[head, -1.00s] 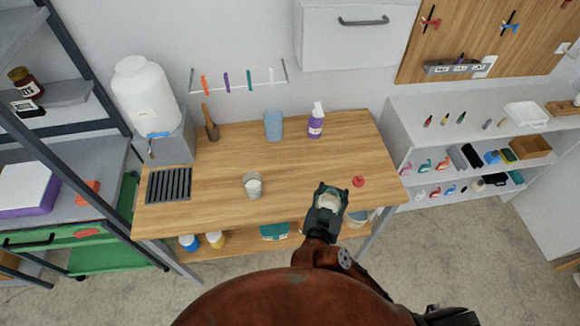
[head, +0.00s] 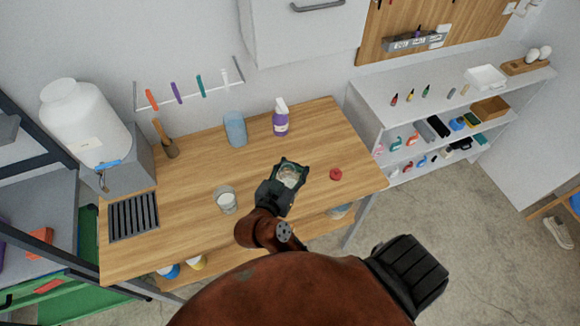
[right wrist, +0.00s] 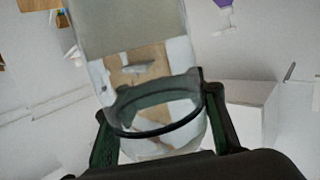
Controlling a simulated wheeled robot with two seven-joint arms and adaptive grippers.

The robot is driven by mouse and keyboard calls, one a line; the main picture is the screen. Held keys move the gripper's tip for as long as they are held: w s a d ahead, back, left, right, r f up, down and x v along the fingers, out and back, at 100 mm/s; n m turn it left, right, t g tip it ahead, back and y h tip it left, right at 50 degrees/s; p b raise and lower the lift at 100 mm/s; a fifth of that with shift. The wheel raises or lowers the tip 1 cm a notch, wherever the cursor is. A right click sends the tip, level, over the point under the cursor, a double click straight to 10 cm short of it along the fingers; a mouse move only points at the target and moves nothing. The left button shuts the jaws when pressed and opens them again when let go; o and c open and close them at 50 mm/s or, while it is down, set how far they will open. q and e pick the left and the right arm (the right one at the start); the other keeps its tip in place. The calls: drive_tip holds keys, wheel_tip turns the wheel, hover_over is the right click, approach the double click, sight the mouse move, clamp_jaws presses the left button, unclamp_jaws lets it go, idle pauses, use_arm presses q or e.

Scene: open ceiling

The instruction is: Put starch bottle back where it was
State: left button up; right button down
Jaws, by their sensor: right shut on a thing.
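My right gripper (head: 290,173) is shut on a clear bottle (head: 289,178), which I take to be the starch bottle. No label can be read. In the head view it is seen from above, over the wooden table (head: 300,140), between a glass of white stuff and a red cap (head: 335,174). In the right wrist view the see-through bottle (right wrist: 150,65) stands between the dark fingers (right wrist: 160,115), with a dark band across its lower part. I cannot tell how high it is above the table. My left gripper is not in view.
The glass (head: 226,200) stands left of my gripper. A blue cup (head: 235,129) and a purple spray bottle (head: 280,118) stand at the back. A white water tank (head: 85,120) and a dark grate (head: 134,216) are on the left. A grey shelf unit (head: 360,105) stands on the right.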

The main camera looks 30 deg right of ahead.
drive_tip(key=w+d+f+b, duration=0.1)
drive_tip(key=w+d+f, duration=0.1)
drive_tip(key=w+f, duration=0.1)
drive_tip(key=w+d+f+b, duration=0.1)
drive_tip(key=w+d+f, duration=0.1)
drive_tip(key=w+f, duration=0.2)
drive_tip(key=w+d+f+b, duration=0.1)
drive_tip(key=w+d+f, duration=0.1)
drive_tip(key=f, duration=0.3)
drive_tip(key=shift+w+d+f+b, duration=0.2)
drive_tip(key=shift+w+d+b, duration=0.15)
drive_tip(key=shift+w, duration=0.3)
drive_tip(key=shift+r, duration=0.1)
drive_tip(key=c, duration=1.1)
unclamp_jaws()
drive_tip(key=p+v, duration=0.1)
drive_tip(key=v, duration=1.1)
